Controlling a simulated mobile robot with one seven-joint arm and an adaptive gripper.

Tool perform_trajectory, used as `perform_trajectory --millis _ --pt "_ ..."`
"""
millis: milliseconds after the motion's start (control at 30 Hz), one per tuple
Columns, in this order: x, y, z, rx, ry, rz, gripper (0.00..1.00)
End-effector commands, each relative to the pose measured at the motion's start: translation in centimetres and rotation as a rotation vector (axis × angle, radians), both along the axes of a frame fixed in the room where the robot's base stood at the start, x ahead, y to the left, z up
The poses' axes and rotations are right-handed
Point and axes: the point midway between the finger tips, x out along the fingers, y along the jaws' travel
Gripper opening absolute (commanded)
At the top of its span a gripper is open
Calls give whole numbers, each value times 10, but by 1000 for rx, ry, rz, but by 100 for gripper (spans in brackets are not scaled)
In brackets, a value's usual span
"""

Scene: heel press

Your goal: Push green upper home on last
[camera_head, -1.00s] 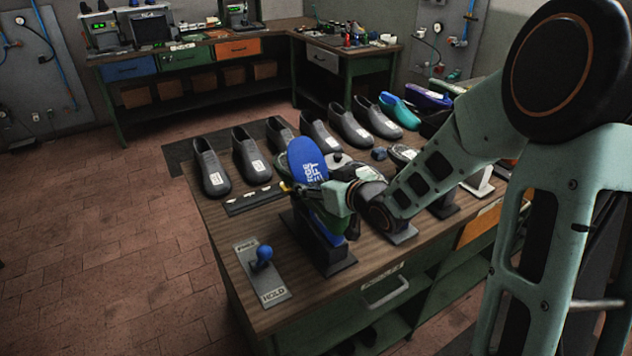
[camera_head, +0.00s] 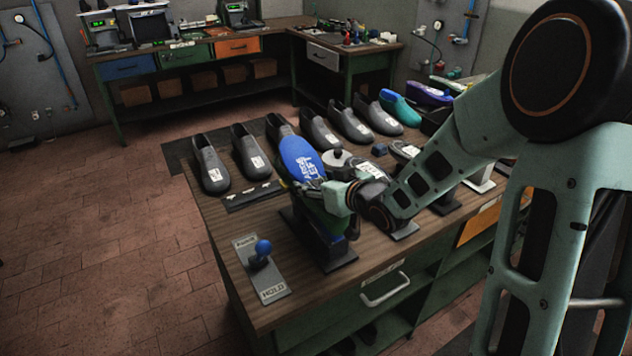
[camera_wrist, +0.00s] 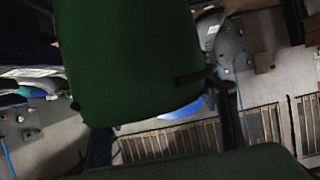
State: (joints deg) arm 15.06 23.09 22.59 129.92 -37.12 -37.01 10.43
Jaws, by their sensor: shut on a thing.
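The blue last (camera_head: 301,158), with white lettering on its sole, leans on a dark stand (camera_head: 340,262) at the front of the bench. The green upper (camera_head: 322,217) shows as a dark green strip below my gripper, mostly hidden by it. In the wrist view the green upper (camera_wrist: 130,55) fills the upper middle, close to the camera, with a small blue patch beyond its edge. My gripper (camera_head: 328,198) is at the last and shut on the green upper. How far the upper sits on the last cannot be told.
A plate (camera_head: 274,291) marked HOLD with a blue-knobbed lever (camera_head: 262,249) lies left of the stand. Several grey shoes (camera_head: 250,152) stand in a row behind, with a teal shoe (camera_head: 399,107) at the right. A dark strip (camera_head: 254,195) lies on the bench.

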Motion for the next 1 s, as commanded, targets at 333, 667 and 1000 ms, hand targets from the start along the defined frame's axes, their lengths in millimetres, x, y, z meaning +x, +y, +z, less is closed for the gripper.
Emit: perform_trajectory --millis 333,667,1000 --pt "0 0 -5 1 -1 0 26" --pt "0 0 -11 1 -1 0 26" --pt "0 0 -12 -1 2 0 58"
